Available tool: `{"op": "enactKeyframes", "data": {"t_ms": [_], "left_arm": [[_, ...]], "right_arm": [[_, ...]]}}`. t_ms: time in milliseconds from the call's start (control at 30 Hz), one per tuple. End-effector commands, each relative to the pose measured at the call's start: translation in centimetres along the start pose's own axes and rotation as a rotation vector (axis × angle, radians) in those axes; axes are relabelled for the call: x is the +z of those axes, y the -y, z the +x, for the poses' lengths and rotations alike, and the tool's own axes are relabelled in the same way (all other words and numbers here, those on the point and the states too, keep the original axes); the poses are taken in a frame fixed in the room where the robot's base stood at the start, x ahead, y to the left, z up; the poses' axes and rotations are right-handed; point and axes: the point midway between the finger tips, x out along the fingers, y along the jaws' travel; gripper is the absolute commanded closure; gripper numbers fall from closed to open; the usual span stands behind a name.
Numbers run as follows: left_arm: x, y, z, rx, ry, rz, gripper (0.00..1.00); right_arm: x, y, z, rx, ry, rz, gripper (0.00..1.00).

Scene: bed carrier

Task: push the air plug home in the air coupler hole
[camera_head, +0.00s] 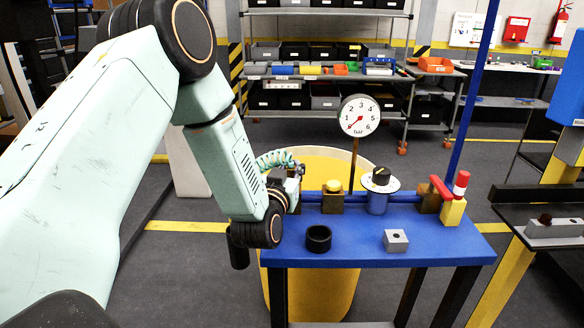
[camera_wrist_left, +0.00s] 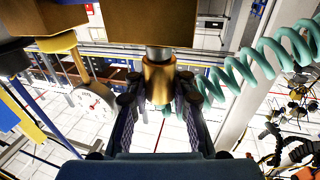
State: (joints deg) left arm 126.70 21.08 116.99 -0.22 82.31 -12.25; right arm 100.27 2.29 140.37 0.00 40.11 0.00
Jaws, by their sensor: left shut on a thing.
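The air plug (camera_wrist_left: 158,82) is a brass cylinder between the fingers of my left gripper (camera_wrist_left: 158,112) in the left wrist view. My left gripper is shut on it. A grey collar (camera_wrist_left: 160,52) shows between the plug and a brown block (camera_wrist_left: 150,22); the block seems to be the air coupler's. The plug is lined up with the collar, but how deep it sits and the hole itself are hidden. In the head view, my left gripper (camera_head: 292,178) is at the left end of the blue bench, largely hiding the plug and coupler. My right gripper is not in view.
A teal coiled hose (camera_head: 276,158) loops behind my left wrist. The blue bench (camera_head: 350,252) carries a black ring (camera_head: 318,239), a grey block (camera_head: 396,240), a black-knobbed regulator (camera_head: 379,190) and a red-handled valve (camera_head: 442,188). A dial gauge (camera_head: 359,115) stands behind. The bench front is mostly free.

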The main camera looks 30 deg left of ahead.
Motion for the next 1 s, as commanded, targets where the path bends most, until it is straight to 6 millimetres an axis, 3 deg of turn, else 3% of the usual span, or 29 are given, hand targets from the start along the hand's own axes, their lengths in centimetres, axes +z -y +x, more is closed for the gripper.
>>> {"op": "enactKeyframes", "data": {"t_ms": [1000], "left_arm": [[1.2,0.0,0.0,0.0,0.0,0.0,1.0]], "right_arm": [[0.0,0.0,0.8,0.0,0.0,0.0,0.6]]}}
